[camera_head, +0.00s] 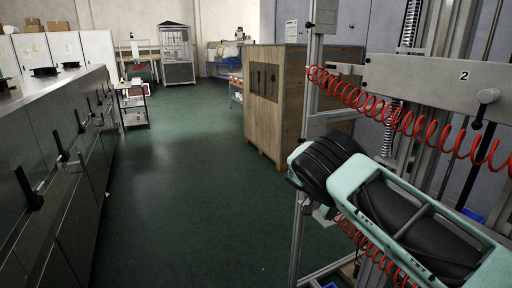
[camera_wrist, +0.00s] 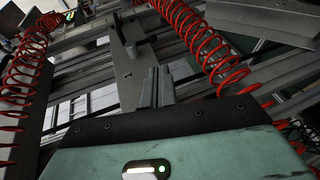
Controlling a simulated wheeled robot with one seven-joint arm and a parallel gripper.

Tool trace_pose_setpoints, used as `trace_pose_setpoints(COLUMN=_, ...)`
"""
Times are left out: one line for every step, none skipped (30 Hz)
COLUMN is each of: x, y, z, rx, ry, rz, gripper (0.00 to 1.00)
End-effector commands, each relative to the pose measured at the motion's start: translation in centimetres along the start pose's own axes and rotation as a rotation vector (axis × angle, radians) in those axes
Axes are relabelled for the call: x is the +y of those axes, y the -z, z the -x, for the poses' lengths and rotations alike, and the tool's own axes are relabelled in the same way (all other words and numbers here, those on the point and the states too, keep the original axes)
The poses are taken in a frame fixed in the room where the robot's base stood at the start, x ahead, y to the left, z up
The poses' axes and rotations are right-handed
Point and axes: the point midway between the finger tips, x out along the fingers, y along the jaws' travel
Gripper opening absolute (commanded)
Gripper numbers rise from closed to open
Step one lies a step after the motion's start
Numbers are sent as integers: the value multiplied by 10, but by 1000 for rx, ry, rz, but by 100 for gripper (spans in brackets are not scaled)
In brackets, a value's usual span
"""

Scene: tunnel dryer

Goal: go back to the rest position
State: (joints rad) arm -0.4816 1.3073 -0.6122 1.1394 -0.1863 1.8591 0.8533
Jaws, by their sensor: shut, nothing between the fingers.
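My gripper (camera_wrist: 156,86) shows in the wrist view, its two grey fingers together and nothing between them. It points at a metal frame with a grey plate (camera_wrist: 130,68) and red coiled hoses (camera_wrist: 195,40). I cannot tell whether the fingers touch the plate. In the head view my pale green and black arm reaches in from the lower right, in front of the same kind of frame; my fingers are not visible there.
A grey plate marked 2 (camera_head: 440,85) and a red coiled hose (camera_head: 400,118) are close to my arm on the right. A wooden crate (camera_head: 273,100) stands beyond. Dark cabinets (camera_head: 60,160) line the left. The green floor (camera_head: 200,190) between is clear. A small cart (camera_head: 133,105) stands farther back.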

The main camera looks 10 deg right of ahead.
Motion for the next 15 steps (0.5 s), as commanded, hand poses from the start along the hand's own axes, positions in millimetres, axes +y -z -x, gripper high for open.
trace_pose_setpoints(x=5, y=-5, z=0, rx=-11, ry=46, rz=46, gripper=0)
trace_pose_setpoints(x=7, y=-9, z=0, rx=-16, ry=79, rz=80, gripper=0)
trace_pose_setpoints(x=10, y=-15, z=0, rx=-20, ry=129, rz=135, gripper=0)
trace_pose_setpoints(x=12, y=-22, z=1, rx=-22, ry=171, rz=180, gripper=0)
trace_pose_setpoints(x=14, y=-29, z=1, rx=-22, ry=216, rz=229, gripper=0)
trace_pose_setpoints(x=17, y=-41, z=2, rx=-19, ry=277, rz=295, gripper=0)
trace_pose_setpoints(x=19, y=-50, z=4, rx=-12, ry=323, rz=345, gripper=0)
trace_pose_setpoints(x=22, y=-60, z=5, rx=-4, ry=367, rz=395, gripper=0)
trace_pose_setpoints(x=25, y=-73, z=7, rx=11, ry=428, rz=458, gripper=0)
trace_pose_setpoints(x=28, y=-84, z=8, rx=25, ry=470, rz=505, gripper=0)
trace_pose_setpoints(x=32, y=-95, z=10, rx=40, ry=512, rz=551, gripper=0)
trace_pose_setpoints(x=37, y=-111, z=12, rx=63, ry=568, rz=611, gripper=0)
trace_pose_setpoints(x=41, y=-123, z=13, rx=84, ry=608, rz=655, gripper=0)
trace_pose_setpoints(x=46, y=-135, z=14, rx=107, ry=648, rz=699, gripper=0)
trace_pose_setpoints(x=52, y=-151, z=15, rx=139, ry=699, rz=755, gripper=0)
